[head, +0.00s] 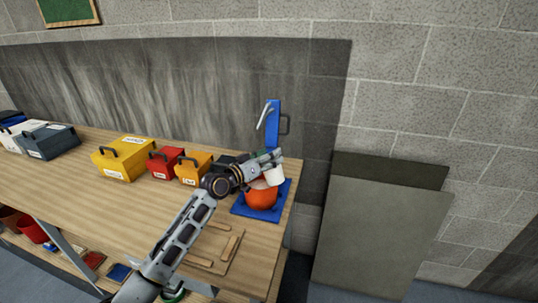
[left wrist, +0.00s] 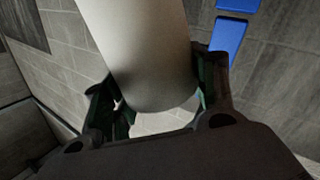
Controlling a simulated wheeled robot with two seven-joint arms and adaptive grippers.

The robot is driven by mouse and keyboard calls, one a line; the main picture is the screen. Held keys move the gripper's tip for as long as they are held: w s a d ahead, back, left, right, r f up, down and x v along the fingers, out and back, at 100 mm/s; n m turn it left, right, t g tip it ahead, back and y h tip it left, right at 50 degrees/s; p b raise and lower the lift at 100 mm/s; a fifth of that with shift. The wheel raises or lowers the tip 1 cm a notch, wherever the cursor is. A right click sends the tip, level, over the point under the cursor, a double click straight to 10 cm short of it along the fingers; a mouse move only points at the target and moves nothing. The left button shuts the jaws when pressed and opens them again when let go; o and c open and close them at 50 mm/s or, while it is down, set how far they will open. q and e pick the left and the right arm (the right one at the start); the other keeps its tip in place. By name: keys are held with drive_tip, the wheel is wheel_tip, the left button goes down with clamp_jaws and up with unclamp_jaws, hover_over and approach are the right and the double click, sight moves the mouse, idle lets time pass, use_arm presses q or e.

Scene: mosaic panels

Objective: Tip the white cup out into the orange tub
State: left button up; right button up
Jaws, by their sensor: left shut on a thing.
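The white cup (head: 274,176) is in my left gripper (head: 267,170), at the right end of the workbench. In the left wrist view the cup (left wrist: 145,50) fills the space between the two fingers of the gripper (left wrist: 158,105), which is shut on it. The orange tub (head: 260,199) stands on a blue base, just below the cup in the head view. The gripper and cup hide part of the tub's top. I cannot tell the cup's exact tilt or whether anything is in it. My right gripper is not in view.
A blue stand (head: 272,124) rises behind the tub from the blue base (head: 247,212). Yellow (head: 122,160), red (head: 166,162) and orange (head: 193,169) boxes line the workbench (head: 130,199) to the left. A wooden board lies in front. Grey panels lean on the wall at right.

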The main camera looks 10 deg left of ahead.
use_arm(q)
drive_tip(key=shift+w+a+n+p, duration=0.1)
drive_tip(key=shift+n+p, duration=1.15)
drive_tip(key=shift+n, duration=0.05)
drive_tip(key=shift+w+a+f+n+p, duration=0.1)
drive_tip(key=shift+f+n+p, duration=0.15)
drive_tip(key=shift+n+p, duration=0.3)
drive_tip(key=shift+w+a+f+n+p, duration=0.1)
drive_tip(key=shift+f+n+p, duration=0.2)
drive_tip(key=shift+n, duration=0.35)
drive_tip(key=shift+a+f+n+g+p, duration=0.15)
drive_tip(key=shift+f+n+g+p, duration=0.15)
drive_tip(key=shift+n+p, duration=0.55)
drive_tip(key=shift+w+a+f+n+h+p, duration=0.15)
drive_tip(key=shift+w+a+f+n, duration=0.2)
drive_tip(key=shift+f+n, duration=0.95)
drive_tip(key=shift+w+a+f+n+h+p, duration=0.15)
drive_tip(key=shift+a+f+n, duration=0.3)
drive_tip(key=shift+n, duration=1.7)
drive_tip(key=shift+w+a+f+n+h+p, duration=0.1)
drive_tip(key=shift+w+a+f+n+h, duration=0.2)
drive_tip(key=shift+f+n, duration=0.95)
drive_tip(key=shift+a+r+n+g, duration=0.15)
drive_tip(key=shift+r+n+g, duration=0.15)
drive_tip(key=shift+r+n, duration=0.15)
drive_tip(key=shift+b, duration=0.3)
